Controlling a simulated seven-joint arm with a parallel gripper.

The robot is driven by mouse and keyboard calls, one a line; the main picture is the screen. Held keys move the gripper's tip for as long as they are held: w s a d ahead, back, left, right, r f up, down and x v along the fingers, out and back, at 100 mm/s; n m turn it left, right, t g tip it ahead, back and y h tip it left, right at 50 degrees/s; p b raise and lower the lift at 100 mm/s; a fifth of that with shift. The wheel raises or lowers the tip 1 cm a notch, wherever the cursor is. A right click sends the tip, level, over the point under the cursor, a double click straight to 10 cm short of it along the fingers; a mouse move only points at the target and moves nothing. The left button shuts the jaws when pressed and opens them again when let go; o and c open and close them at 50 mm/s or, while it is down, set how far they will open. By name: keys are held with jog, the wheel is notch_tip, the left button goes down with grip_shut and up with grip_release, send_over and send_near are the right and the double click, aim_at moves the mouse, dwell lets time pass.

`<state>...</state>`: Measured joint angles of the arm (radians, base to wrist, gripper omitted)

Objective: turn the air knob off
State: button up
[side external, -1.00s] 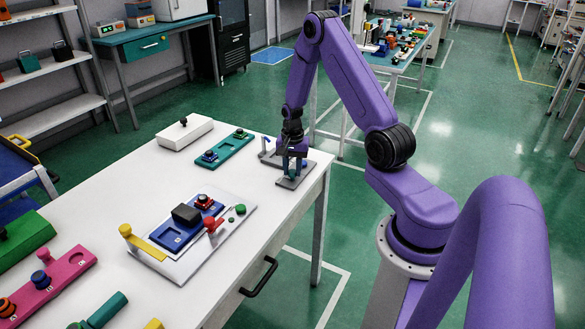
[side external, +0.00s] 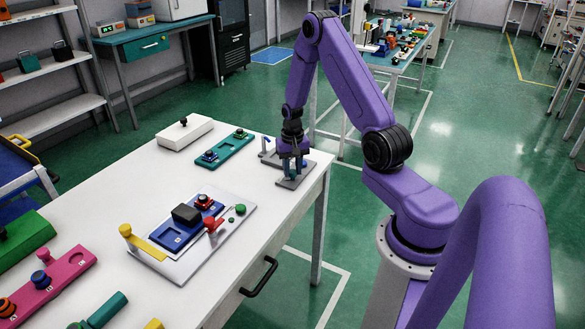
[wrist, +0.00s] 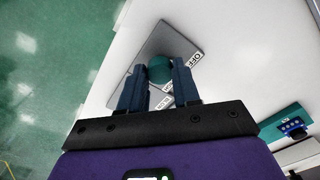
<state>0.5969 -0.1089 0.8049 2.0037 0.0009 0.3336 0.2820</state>
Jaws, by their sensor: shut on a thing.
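In the wrist view, the air knob is a round teal knob (wrist: 160,69) on a grey plate (wrist: 187,42). The plate lies on the white table and carries white labels, one reading OFF (wrist: 196,58). My gripper (wrist: 160,80) is shut on the knob, with one dark blue finger on each side of it. In the side external view my gripper (side external: 291,166) reaches down over the grey plate (side external: 290,183) near the table's far right corner. It hides the knob there. The knob's pointing direction cannot be told.
A grey panel (side external: 236,228) with a blue block, a yellow handle and red and green knobs lies mid-table. A teal strip (side external: 232,151) with knobs and a white box (side external: 184,133) lie left of my gripper. The table's right edge is close to the plate.

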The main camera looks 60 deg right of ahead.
aim_at(293, 171)
jog(key=o, duration=1.1)
jog(key=shift+c, duration=0.2)
jog(key=shift+r, duration=0.15)
notch_tip(293, 171, up, 17)
jog(key=shift+r, duration=0.1)
jog(key=s+a+r+n, duration=0.2)
jog(key=a+n, duration=0.3)
jog(key=a, duration=0.5)
jog(key=s+a+r+n, duration=0.1)
jog(key=s+a+n, duration=0.25)
jog(key=a, duration=0.65)
jog(key=s+a+n, duration=0.4)
jog(key=s+n, duration=0.2)
jog(key=s, duration=0.3)
jog(key=s+a+n, duration=0.4)
jog(key=s+n, duration=0.3)
jog(key=s, duration=0.3)
jog(key=shift+s+a+r, duration=0.15)
jog(key=shift+a+r, duration=0.25)
